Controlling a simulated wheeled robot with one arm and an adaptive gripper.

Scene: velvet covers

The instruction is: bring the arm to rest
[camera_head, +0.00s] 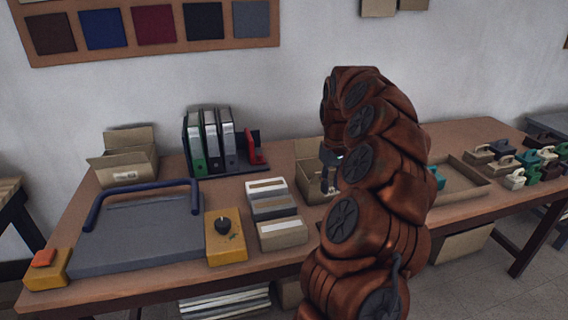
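My arm, in copper and black links, rises through the middle right of the head view and bends over at the top. My gripper (331,160) shows only in part as a dark shape left of the arm, over an open cardboard box (313,192). The arm hides most of it, so I cannot tell whether it is open, shut or holding anything.
A wooden table (120,290) carries a grey board with a blue bar (140,235), a yellow block with a black knob (225,240), binders (210,140), small boxes (270,207), a shallow tray (462,185) and several handled blocks (515,178) at right. A wall stands behind.

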